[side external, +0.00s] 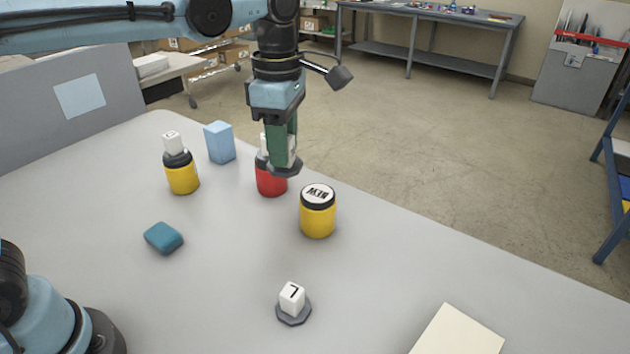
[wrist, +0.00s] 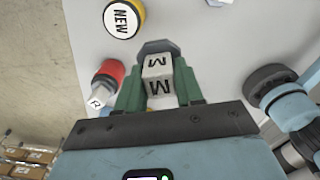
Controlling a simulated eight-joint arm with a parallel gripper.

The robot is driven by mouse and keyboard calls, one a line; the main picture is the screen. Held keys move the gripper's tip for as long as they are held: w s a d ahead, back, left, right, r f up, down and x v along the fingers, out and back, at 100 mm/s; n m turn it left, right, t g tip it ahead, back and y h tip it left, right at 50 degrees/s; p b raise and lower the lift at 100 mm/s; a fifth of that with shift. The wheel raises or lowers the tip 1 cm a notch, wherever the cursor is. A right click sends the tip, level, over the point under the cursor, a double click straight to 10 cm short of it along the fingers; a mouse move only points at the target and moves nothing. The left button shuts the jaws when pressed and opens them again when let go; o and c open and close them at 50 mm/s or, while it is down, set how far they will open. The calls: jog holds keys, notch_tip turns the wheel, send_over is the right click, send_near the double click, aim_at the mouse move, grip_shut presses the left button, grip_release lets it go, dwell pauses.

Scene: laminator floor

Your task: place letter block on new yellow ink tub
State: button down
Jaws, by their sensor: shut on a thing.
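My gripper (side external: 284,158) points down, its green fingers shut on a white letter block (wrist: 157,75) marked M. The block has a dark grey octagonal base (wrist: 160,47), which also shows below the fingers in the side view (side external: 287,169). The fingers mostly hide the block in that view. It is held in the air, in front of the red tub in the picture. The new yellow ink tub (side external: 318,216) stands upright to the right and below, its white lid label reading NEW. The tub also shows in the wrist view (wrist: 122,17), ahead and left of the held block. Its top is bare.
A red tub (side external: 271,185) with a white block on top stands close behind my gripper. Another yellow tub (side external: 183,178) carries a white block. A block marked 7 (side external: 292,298), a teal block (side external: 163,238), a blue box (side external: 219,142) and a cream sheet (side external: 458,333) are also there.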

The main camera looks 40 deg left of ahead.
jog(key=d+r+m, duration=0.2)
jog(key=d+m, duration=0.2)
jog(key=d, duration=0.5)
send_over(318, 193)
notch_tip(318, 193, down, 7)
jog(key=shift+f, duration=2.05)
jog(key=shift+f, duration=0.1)
jog(key=c, duration=0.7)
grip_release()
